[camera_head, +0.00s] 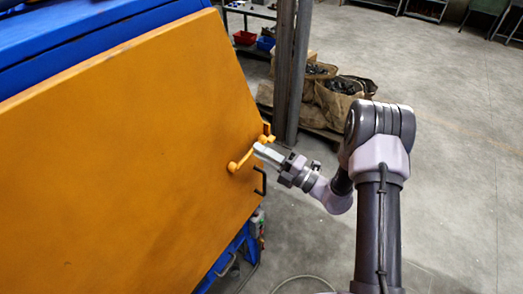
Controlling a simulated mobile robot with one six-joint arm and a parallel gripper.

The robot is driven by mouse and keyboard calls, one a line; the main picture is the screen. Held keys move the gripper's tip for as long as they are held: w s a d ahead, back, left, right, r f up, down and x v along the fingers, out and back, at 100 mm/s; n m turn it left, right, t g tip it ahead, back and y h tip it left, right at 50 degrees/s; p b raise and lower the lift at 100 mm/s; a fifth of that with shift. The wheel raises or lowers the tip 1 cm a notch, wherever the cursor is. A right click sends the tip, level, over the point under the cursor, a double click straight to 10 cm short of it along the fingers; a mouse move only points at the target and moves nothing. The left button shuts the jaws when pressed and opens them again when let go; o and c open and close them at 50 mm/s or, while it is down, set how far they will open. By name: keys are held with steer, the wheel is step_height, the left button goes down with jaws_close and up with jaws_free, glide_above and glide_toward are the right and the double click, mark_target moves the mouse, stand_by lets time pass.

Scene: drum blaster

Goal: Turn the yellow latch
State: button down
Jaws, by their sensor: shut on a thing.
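The yellow latch (242,160) is a small lever on the right edge of a large orange-yellow door panel (120,150). It slants from a round pivot at lower left up to the right. A yellow catch piece (266,136) sits just above its upper end. My gripper (261,150) reaches in from the right, with its fingertips at the latch's upper end. It is shut on the latch there. The fingers partly hide the end of the lever, so the exact grip cannot be made out.
A black handle (260,181) is on the door edge just below the latch. A grey steel post (291,75) stands behind my gripper, with filled brown sacks (335,98) on a pallet beside it. The blue machine body (80,40) is behind the door. Concrete floor (455,150) at right is clear.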

steer(key=shift+f, duration=0.1)
steer(key=c, duration=1.5)
jaws_free()
steer(key=shift+o, duration=0.2)
steer(key=v, duration=1.7)
steer(key=shift+s+b, duration=0.2)
steer(key=shift+b, duration=0.1)
steer(key=shift+d, duration=0.15)
